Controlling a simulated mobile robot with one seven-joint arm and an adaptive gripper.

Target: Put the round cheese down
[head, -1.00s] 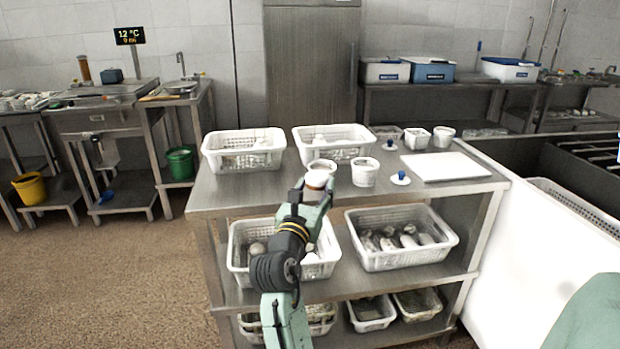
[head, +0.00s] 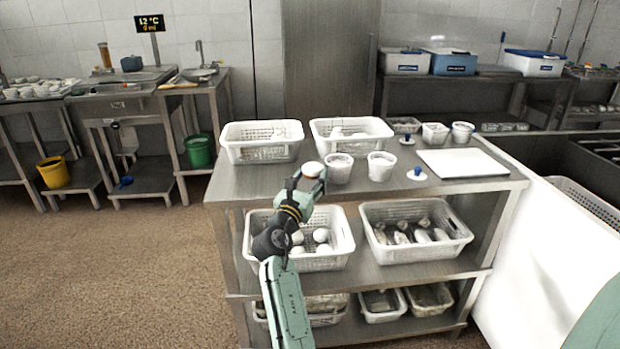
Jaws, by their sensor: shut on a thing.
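My gripper (head: 312,178) is shut on the round cheese (head: 312,169), a small white disc-like thing with an orange-brown band under its top. The gripper holds it near the front edge of the steel table's top (head: 262,184), in front of the left white tub. I cannot tell whether the cheese touches the tabletop or is above it. The fingers hide part of its lower side.
Two white tubs (head: 339,168) (head: 381,166) stand close to the right of my gripper. Perforated baskets (head: 262,152) (head: 351,146) stand behind. A white board (head: 464,163) lies at the right. The tabletop's front left is clear. Baskets of goods (head: 345,240) fill the shelf below.

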